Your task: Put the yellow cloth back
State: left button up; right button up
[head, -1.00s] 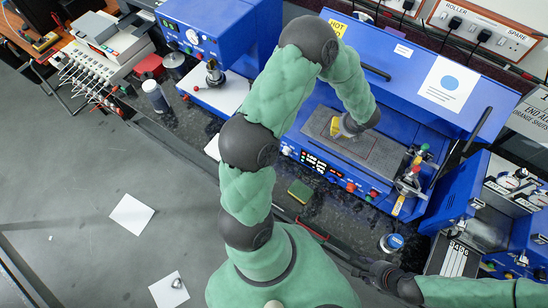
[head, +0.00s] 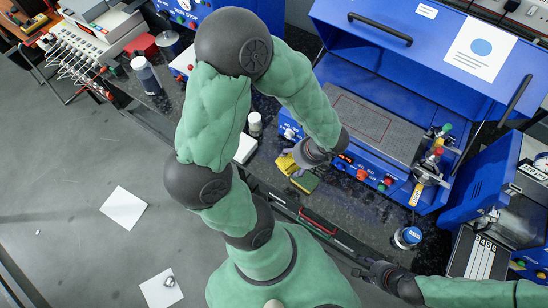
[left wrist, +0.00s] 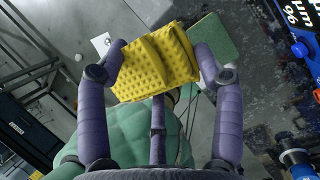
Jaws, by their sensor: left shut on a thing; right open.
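The yellow cloth (left wrist: 158,62) is folded and dimpled in the left wrist view. My left gripper (left wrist: 160,68) is shut on it, a finger at each side. In the head view the cloth (head: 287,164) shows partly beside my left gripper (head: 298,168), above the dark bench in front of the blue machine. A green and yellow sponge pad (head: 306,181) lies just below it; its green face (left wrist: 210,48) shows behind the cloth in the left wrist view. I cannot tell whether cloth and pad touch. My right gripper (head: 372,276) is open and empty near the bench's front edge.
The blue machine (head: 400,42) stands with its lid raised and its grey plate (head: 365,125) bare. A white-capped bottle (head: 255,124), a blue-topped tin (head: 408,237) and a red-handled tool (head: 318,222) are near the bench front. A dark bottle (head: 145,75) stands further left.

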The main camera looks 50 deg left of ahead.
pick_arm(q)
jog(key=s+f+n+g+b, duration=0.1)
jog(key=s+f+n+b, duration=0.2)
jog(key=s, duration=0.4)
jog(key=shift+h, duration=0.3)
jog(key=w+a+f+b, duration=0.1)
jog(key=w+a+f, duration=0.1)
jog(key=a+f, duration=0.1)
jog(key=w+a+f+b, duration=0.1)
jog(key=w+a+f, duration=0.2)
jog(key=a, duration=0.1)
jog(key=w+a+f+b, duration=0.2)
jog(key=a+f, duration=0.1)
jog(key=shift+w+a+f, duration=0.15)
jog(key=shift+w+f, duration=0.05)
jog(key=shift+w, duration=0.15)
jog(key=f, duration=0.1)
jog(key=f+b, duration=0.1)
jog(key=f, duration=0.1)
jog(key=shift+w+a+f+b, duration=0.1)
jog(key=shift+a+f+b, duration=0.1)
jog(key=shift+f+b, duration=0.1)
jog(key=shift+r, duration=0.1)
jog(key=o, duration=1.1)
